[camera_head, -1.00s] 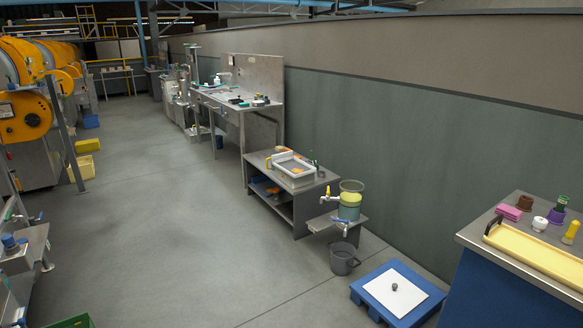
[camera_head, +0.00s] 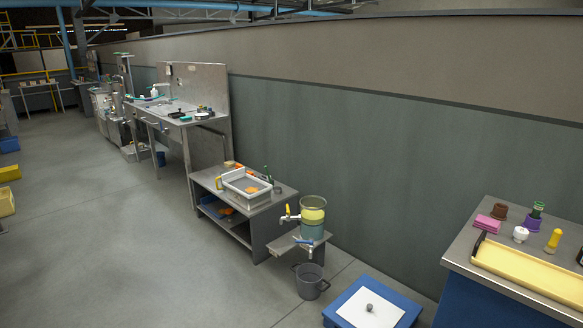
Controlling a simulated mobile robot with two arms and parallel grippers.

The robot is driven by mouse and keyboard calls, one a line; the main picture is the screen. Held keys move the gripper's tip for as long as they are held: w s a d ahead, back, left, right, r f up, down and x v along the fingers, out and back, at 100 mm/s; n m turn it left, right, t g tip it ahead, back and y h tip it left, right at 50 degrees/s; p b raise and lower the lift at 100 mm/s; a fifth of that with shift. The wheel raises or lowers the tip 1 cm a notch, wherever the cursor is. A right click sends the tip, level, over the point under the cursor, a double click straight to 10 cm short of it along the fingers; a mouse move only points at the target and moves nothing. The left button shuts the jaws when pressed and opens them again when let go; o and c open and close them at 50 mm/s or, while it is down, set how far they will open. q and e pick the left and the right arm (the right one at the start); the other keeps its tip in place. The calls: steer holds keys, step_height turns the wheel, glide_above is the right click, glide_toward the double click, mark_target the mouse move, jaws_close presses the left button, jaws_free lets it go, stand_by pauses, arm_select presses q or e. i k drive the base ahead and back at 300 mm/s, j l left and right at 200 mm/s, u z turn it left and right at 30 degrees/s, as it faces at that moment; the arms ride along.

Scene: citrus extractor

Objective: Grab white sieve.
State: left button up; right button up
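A white rectangular frame with a grey mesh-like bottom, which looks like the white sieve (camera_head: 228,193), lies on top of a low grey metal table (camera_head: 276,204) near the wall. Small orange pieces show at or in it, too small to make out well. Neither of my grippers is in view.
A dispenser (camera_head: 312,228) with taps stands on a small stand right of the low table, with a grey bucket (camera_head: 310,285) below. A blue pallet (camera_head: 340,302) lies on the floor. A counter with a yellow tray (camera_head: 520,271) is at right. Floor at left is open.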

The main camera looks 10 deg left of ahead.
mark_target(249, 186)
steer(key=i+j+u, duration=0.3)
steer(key=i, duration=0.25)
steer(key=i+j+u, duration=0.3)
steer(key=i, duration=0.3)
steer(key=i+u, duration=0.3)
steer(key=i, duration=0.3)
steer(key=i+z, duration=0.2)
steer(key=i, duration=0.25)
steer(key=i+j+z, duration=0.25)
steer(key=i, duration=0.25)
steer(key=i+j+z, duration=0.2)
steer(key=i, duration=0.25)
steer(key=i+j+z, duration=0.2)
steer(key=i, duration=0.25)
